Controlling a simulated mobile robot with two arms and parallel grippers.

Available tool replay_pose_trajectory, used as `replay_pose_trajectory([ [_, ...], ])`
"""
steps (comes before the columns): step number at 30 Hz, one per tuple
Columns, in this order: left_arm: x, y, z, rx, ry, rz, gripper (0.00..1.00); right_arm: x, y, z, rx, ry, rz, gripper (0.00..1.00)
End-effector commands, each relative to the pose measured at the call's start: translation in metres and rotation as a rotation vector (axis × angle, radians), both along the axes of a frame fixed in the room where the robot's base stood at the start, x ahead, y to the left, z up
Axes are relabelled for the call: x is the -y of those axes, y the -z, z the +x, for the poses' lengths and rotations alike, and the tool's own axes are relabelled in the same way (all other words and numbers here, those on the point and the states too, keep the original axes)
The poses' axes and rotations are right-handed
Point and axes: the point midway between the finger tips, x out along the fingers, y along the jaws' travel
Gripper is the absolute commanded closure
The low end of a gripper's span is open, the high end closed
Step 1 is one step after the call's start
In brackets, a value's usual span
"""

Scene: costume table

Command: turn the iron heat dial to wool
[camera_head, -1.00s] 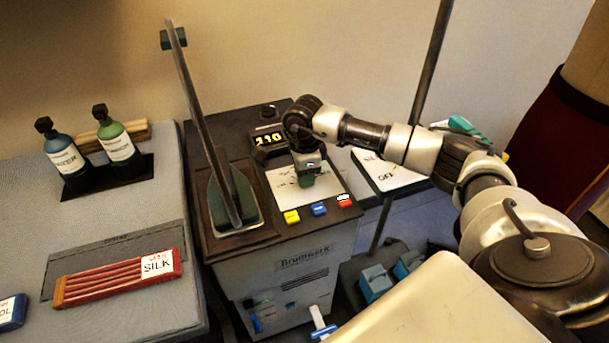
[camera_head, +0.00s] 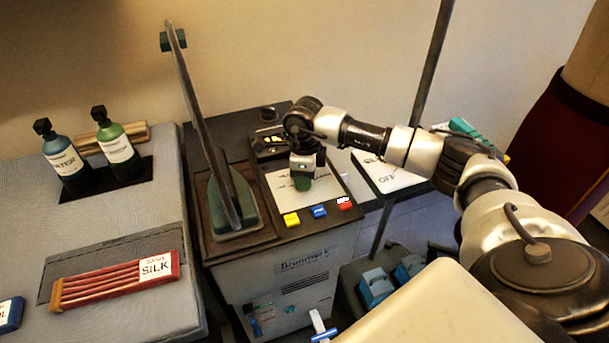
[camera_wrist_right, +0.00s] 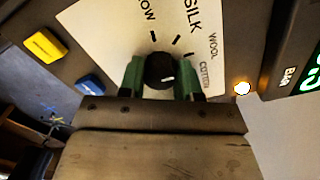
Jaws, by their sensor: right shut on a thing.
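The heat dial (camera_wrist_right: 160,68) is a small black knob with a pale mark on a white plate printed LOW, SILK, WOOL and COTTON. My right gripper (camera_wrist_right: 160,80) is shut on it, a green fingertip on each side. I cannot tell exactly which word the mark points to. In the head view my right gripper (camera_head: 303,178) points down over the white dial plate (camera_head: 331,187) and hides the dial. The iron station (camera_head: 297,268) is a grey cabinet with a dark top. A green iron-shaped thing (camera_head: 247,205) stands on its left. My left gripper is not in view.
Yellow (camera_head: 291,219), blue (camera_head: 319,211) and red (camera_head: 344,203) buttons line the plate's front edge. A small lamp (camera_wrist_right: 242,88) glows beside a green-lit display (camera_wrist_right: 309,82). Bottles (camera_head: 119,152) and a red SILK bundle (camera_head: 119,280) occupy the left table. A pole (camera_head: 432,65) stands right.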

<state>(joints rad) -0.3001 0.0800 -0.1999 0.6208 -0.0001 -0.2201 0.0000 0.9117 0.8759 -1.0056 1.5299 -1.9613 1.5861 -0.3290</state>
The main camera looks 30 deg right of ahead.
Motion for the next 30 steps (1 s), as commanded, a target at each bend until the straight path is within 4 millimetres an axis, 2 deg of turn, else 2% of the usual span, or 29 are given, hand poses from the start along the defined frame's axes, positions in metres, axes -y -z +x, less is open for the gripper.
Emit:
replay_pose_trajectory([
  [4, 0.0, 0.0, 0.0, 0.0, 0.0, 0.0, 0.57, 0.001, -0.002, 0.001, 0.004, 0.001, 0.0, 0.9],
  [5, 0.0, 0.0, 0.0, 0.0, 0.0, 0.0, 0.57, 0.001, -0.002, 0.001, 0.005, 0.001, 0.0, 0.64],
  [9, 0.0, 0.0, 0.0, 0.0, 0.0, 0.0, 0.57, 0.001, -0.002, 0.001, 0.004, 0.001, 0.0, 0.42],
  [20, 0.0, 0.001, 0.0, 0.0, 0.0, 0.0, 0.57, 0.0, -0.006, 0.001, 0.004, -0.001, 0.0, 0.41],
  [23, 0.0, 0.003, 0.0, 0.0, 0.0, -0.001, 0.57, 0.001, -0.018, 0.001, 0.005, -0.001, 0.0, 0.41],
  [30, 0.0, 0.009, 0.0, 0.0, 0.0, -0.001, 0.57, 0.001, -0.067, 0.002, 0.008, 0.0, 0.0, 0.41],
])
